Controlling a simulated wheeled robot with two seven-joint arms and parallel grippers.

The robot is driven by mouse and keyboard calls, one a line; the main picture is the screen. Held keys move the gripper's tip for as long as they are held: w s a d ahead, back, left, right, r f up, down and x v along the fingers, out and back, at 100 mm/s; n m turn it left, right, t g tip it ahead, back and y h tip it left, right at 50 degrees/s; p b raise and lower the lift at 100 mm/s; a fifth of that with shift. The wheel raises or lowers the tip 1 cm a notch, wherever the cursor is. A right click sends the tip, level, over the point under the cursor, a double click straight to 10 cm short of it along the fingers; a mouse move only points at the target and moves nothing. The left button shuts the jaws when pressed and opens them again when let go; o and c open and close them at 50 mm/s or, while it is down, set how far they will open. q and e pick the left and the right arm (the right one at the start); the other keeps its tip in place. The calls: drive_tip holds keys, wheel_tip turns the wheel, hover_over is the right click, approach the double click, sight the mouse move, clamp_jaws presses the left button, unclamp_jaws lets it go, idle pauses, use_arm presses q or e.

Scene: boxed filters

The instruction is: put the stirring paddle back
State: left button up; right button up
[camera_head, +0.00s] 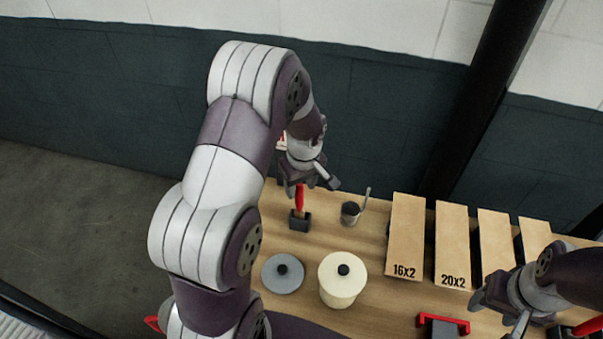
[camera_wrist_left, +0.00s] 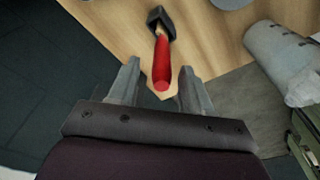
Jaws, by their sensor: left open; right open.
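The stirring paddle, a tool with a red handle (camera_head: 299,198), stands upright in a small dark holder (camera_head: 300,221) near the table's back left edge. Its red handle (camera_wrist_left: 162,62) and the dark holder (camera_wrist_left: 160,20) also show in the left wrist view. My left gripper (camera_head: 311,184) is open at the top of the handle. In the left wrist view its fingers (camera_wrist_left: 160,78) stand apart on either side of the handle, with gaps on both sides. The paddle's lower end is hidden in the holder. My right gripper (camera_head: 499,314) is open and appears empty at the lower right.
A grey cup (camera_head: 350,213) with a thin stick stands right of the holder. A grey lid (camera_head: 283,275) and a cream lidded pot (camera_head: 342,285) are in front. Several tan boxes stand right, including one marked 16x2 (camera_head: 405,235). A red-handled object (camera_head: 443,322) lies at the front.

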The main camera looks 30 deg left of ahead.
use_arm(q)
drive_tip(key=r, duration=0.2)
drive_tip(key=r+b, duration=0.1)
drive_tip(key=r, duration=0.4)
drive_tip(key=shift+s+d, duration=0.3)
drive_tip(key=shift+d, duration=0.05)
drive_tip(key=s+d+f+m+b, duration=0.1)
drive_tip(key=s+d+m, duration=0.2)
drive_tip(key=s+m, duration=0.3)
drive_tip(key=s+d+f+m+h, duration=0.1)
drive_tip(key=s+d+m, duration=0.3)
drive_tip(key=s, duration=0.3)
drive_tip(key=shift+d+m+t+b, duration=0.15)
drive_tip(key=shift+m+t+b, duration=0.25)
drive_tip(key=shift+m, duration=0.5)
drive_tip(key=shift+f, duration=0.1)
